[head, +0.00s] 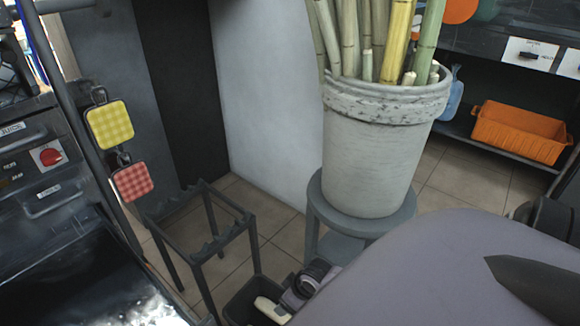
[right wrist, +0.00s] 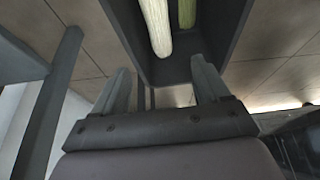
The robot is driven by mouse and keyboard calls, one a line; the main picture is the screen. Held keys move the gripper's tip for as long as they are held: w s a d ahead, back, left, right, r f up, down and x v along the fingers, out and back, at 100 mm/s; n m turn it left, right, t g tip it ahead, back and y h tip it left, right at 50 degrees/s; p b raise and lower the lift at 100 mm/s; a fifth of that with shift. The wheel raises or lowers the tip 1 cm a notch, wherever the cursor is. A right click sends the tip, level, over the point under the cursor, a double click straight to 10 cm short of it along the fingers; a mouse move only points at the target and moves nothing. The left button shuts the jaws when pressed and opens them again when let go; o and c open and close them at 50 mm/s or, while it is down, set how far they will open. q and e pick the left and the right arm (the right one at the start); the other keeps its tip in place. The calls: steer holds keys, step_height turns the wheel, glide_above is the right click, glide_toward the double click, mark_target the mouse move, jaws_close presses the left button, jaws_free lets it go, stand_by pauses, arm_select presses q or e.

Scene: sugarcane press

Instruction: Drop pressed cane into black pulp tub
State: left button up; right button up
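The black pulp tub (head: 240,305) stands on the floor at the bottom of the head view, partly cut off. A pale pressed cane piece (head: 270,310) lies in or over it. In the right wrist view the dark tub (right wrist: 222,35) holds the pale cane (right wrist: 154,22) and a green piece (right wrist: 187,12). The cane lies just beyond the fingertips. In the head view this gripper (head: 308,284) is at the tub's right side, mostly hidden by my arm. My left gripper is not in view.
A dark metal stand (head: 205,225) is left of the tub. A grey stool (head: 365,228) behind carries a white bucket (head: 372,150) of upright canes. A black-and-grey machine (head: 40,180) fills the left. An orange crate (head: 520,132) sits on the right shelf.

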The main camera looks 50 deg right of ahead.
steer(key=shift+r, duration=0.1)
arm_select(q)
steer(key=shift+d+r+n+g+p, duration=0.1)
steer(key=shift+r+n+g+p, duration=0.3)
steer(key=shift+p, duration=1.95)
arm_select(e)
steer(key=v, duration=0.7)
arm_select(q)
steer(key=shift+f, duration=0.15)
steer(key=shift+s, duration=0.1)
arm_select(e)
steer(key=shift+s, duration=0.15)
